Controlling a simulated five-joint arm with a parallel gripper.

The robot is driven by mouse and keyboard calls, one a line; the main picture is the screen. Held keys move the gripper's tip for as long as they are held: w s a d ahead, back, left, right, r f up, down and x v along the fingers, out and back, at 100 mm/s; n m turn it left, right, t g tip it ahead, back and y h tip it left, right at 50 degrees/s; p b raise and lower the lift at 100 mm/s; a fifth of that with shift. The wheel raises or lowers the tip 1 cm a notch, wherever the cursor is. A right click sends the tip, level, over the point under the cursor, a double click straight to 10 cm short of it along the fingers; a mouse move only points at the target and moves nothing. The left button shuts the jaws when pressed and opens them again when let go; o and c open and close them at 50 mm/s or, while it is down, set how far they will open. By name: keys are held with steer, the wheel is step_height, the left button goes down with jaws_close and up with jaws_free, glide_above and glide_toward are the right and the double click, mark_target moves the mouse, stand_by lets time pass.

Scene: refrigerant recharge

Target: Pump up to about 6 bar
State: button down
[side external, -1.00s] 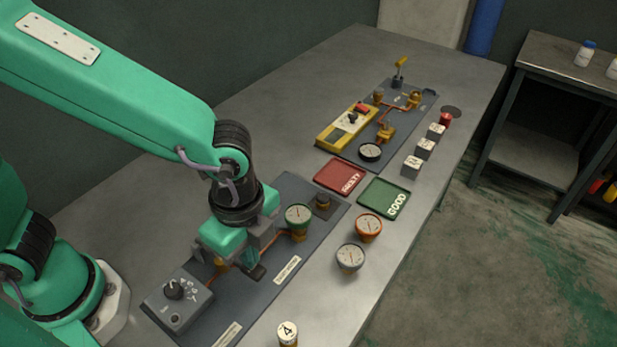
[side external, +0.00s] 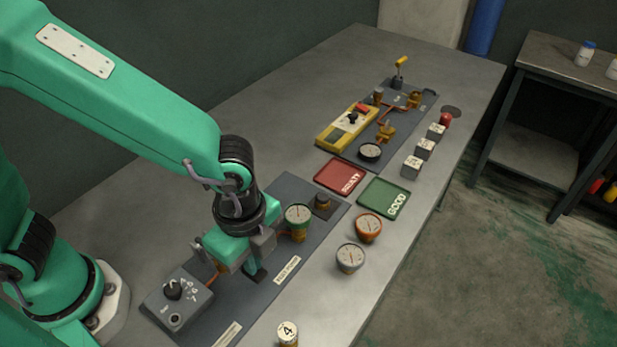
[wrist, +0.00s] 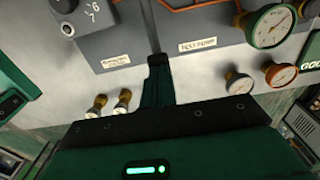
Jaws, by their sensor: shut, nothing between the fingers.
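My gripper (side external: 256,277) is shut and empty, low over the dark test pump board (side external: 318,240). In the wrist view its closed fingers (wrist: 158,62) reach the board's edge, between two white labels. One label reads "TEST PUMP" (wrist: 197,46). The grey control box (side external: 180,301) with a black numbered knob (side external: 173,289) is at the board's near end, apart from my gripper. The green gauge (side external: 298,217) stands on the board beyond my gripper and also shows in the wrist view (wrist: 271,26). Its needle is too small to read. My gripper hides part of the copper pipe.
An orange gauge (side external: 368,227) and a grey gauge (side external: 350,258) stand on the bench right of the board. A red tray (side external: 340,176) and a green tray (side external: 384,198) lie beyond. A gauge marked 4 (side external: 288,332) is at the front edge.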

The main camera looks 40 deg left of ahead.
steer(key=shift+f, duration=1.55)
steer(key=shift+r, duration=2.65)
steer(key=shift+f, duration=0.1)
